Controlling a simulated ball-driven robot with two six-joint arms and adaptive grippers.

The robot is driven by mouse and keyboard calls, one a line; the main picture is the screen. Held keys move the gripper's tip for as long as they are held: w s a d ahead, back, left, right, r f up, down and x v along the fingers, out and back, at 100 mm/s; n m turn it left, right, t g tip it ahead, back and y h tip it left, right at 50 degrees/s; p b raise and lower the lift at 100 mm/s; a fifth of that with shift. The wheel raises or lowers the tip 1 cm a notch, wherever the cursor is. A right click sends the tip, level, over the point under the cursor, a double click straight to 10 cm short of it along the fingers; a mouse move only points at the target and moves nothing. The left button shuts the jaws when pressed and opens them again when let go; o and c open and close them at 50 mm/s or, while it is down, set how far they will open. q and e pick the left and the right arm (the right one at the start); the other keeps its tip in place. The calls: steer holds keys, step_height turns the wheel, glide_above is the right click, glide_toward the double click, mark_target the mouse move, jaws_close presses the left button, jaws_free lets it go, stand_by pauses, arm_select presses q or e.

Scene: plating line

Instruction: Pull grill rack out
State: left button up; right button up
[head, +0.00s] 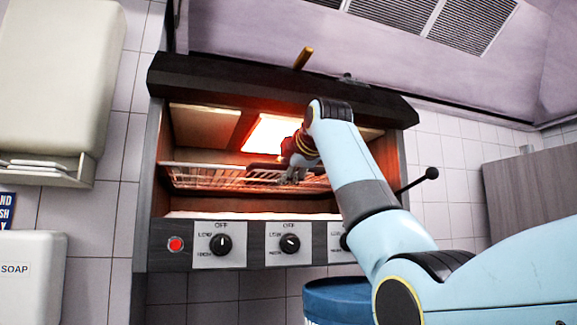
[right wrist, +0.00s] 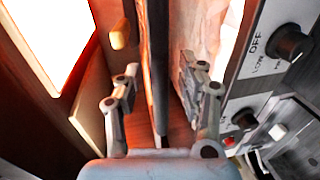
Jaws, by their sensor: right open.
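The grill rack (head: 208,178) is a wire rack lying across the inside of the open-fronted grill (head: 272,229), below a glowing heater. In the head view my right arm reaches in from the right, and my right gripper (head: 291,177) is at the front of the rack, right of its middle. In the right wrist view the fingers of my right gripper (right wrist: 160,72) are spread apart. A dark flat bar, seemingly the rack's front part (right wrist: 157,45), runs between them with gaps on both sides. My forearm hides the rack's right end. My left gripper is not in view.
The grill's front panel has several black knobs (head: 289,243) and a red button (head: 175,244). A black ball-ended lever (head: 432,173) sticks out at the right. A blue bin (head: 335,302) stands below. Soap (head: 28,275) and towel dispensers (head: 55,75) hang at the left.

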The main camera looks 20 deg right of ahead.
jaws_close()
stand_by(0.3)
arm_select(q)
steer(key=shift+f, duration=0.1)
arm_select(e)
steer(key=shift+s, duration=0.15)
